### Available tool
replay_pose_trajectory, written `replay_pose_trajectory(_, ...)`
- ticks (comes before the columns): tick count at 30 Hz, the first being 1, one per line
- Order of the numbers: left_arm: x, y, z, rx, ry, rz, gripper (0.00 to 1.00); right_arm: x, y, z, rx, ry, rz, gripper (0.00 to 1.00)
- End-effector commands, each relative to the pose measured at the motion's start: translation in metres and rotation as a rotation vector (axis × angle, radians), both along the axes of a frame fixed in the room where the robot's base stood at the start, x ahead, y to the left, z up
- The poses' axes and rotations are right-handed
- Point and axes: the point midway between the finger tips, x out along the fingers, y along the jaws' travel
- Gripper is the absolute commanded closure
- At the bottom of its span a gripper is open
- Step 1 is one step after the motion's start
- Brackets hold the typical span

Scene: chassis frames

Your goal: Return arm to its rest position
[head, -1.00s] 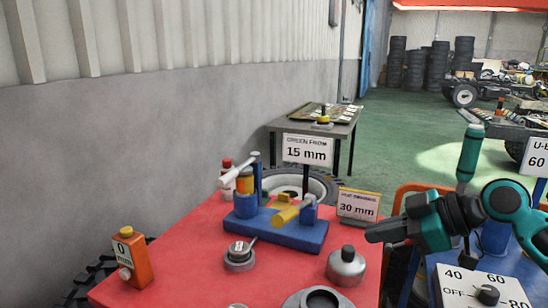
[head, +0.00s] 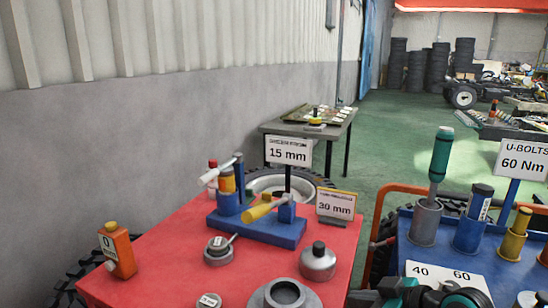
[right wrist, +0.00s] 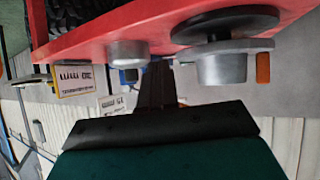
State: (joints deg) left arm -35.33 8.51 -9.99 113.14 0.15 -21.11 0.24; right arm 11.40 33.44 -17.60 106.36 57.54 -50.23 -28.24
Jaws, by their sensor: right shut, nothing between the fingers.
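My right arm (head: 430,293) shows only at the bottom edge of the head view, in black and teal. My right gripper (head: 362,298) points left there, low beside the right front part of the red table (head: 170,270). In the right wrist view the gripper's dark fingers (right wrist: 158,85) are together with nothing between them. The red table's edge and round metal parts appear upside down beyond them. Much of the arm is cut off by the head view's bottom edge. My left gripper is not in view.
The red table holds a blue stand (head: 262,229), a metal canister (head: 317,262), a ring-shaped part (head: 284,296) and an orange 0 mm block (head: 117,252).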

Motion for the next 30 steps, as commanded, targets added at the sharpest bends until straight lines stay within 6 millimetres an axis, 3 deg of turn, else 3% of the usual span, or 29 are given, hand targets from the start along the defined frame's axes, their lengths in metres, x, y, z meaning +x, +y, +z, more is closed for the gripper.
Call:
replay_pose_trajectory(1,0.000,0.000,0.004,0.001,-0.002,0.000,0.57,-0.013,0.005,-0.021,0.020,0.024,-0.054,1.00)
replay_pose_trajectory(6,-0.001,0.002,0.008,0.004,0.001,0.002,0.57,-0.056,0.005,-0.079,0.050,0.051,-0.261,1.00)
replay_pose_trajectory(12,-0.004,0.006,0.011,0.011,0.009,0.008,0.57,-0.126,0.000,-0.125,0.049,0.065,-0.463,1.00)
replay_pose_trajectory(15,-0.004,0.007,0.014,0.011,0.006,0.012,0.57,-0.157,-0.003,-0.136,0.036,0.064,-0.526,1.00)
replay_pose_trajectory(19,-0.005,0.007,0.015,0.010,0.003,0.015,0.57,-0.181,-0.006,-0.143,0.022,0.061,-0.569,1.00)
replay_pose_trajectory(30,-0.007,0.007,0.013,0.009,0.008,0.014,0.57,-0.190,-0.007,-0.146,0.014,0.058,-0.582,1.00)
